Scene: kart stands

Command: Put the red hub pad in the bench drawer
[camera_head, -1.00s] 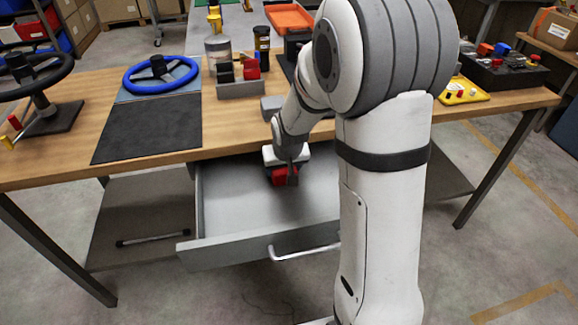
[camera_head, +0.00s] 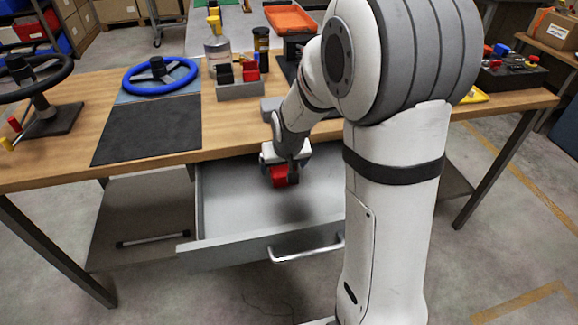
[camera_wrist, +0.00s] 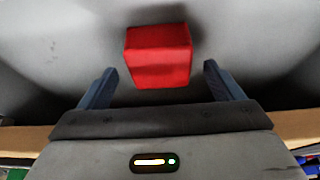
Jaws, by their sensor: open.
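The red hub pad (camera_head: 284,175) is inside the open bench drawer (camera_head: 225,254), toward its back. My gripper (camera_head: 287,168) is over the drawer, just above the pad, with its fingers spread. In the wrist view the red pad (camera_wrist: 158,56) lies just past the tips of my open gripper (camera_wrist: 160,76), between their lines, with a gap on either side. It looks slightly turned, against the grey drawer floor. I cannot tell whether its underside fully rests on the floor.
The wooden bench top (camera_head: 240,135) overhangs the drawer's back. A grey holder (camera_head: 240,90) with a black and a red block stands on it. A blue steering wheel (camera_head: 160,75) and a dark mat (camera_head: 148,130) lie to the left. The drawer's front is clear.

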